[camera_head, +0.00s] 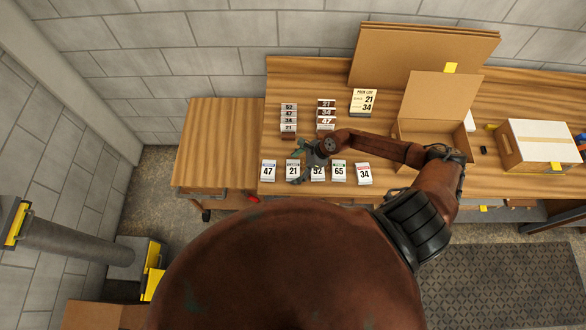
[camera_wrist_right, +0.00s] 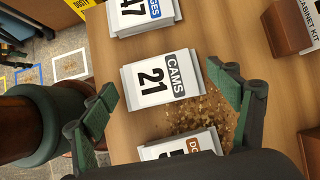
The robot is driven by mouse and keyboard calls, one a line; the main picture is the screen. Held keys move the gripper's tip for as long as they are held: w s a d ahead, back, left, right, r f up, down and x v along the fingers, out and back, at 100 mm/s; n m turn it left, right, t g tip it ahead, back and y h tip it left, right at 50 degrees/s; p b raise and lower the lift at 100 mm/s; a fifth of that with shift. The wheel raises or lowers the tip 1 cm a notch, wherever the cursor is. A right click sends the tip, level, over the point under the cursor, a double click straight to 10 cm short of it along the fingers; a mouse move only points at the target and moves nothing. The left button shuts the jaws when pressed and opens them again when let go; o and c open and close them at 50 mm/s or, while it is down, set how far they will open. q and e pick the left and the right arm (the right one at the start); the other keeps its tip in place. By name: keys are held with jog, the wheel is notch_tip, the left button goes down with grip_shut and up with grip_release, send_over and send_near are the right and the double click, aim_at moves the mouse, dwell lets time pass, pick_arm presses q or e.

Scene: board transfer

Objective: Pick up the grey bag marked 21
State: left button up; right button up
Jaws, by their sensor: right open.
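The bag marked 21 (camera_head: 293,171) stands in the front row on the wooden table, between bags marked 47 and 52. In the right wrist view the bag (camera_wrist_right: 155,85) has a white front with a large 21 and a grey CAMS label. My right gripper (camera_head: 308,163) is over the row by bags 21 and 52. In the wrist view its open green-padded fingers (camera_wrist_right: 165,105) are on either side of bag 21, with nothing visibly held. I cannot tell its height above the bag. My left gripper is not in view.
Bag 47 (camera_head: 268,171) is close on the left; bags 52 (camera_head: 317,174), 65 (camera_head: 339,171) and 34 (camera_head: 363,174) are to the right. Brown crumbs (camera_wrist_right: 195,115) lie beside the bag. Behind stand numbered stacks (camera_head: 289,117), a pick list (camera_head: 363,101) and an open carton (camera_head: 437,97).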

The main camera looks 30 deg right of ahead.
jog(key=shift+c, duration=0.3)
jog(key=c, duration=1.3)
jog(key=shift+c, duration=0.3)
jog(key=shift+r, duration=0.1)
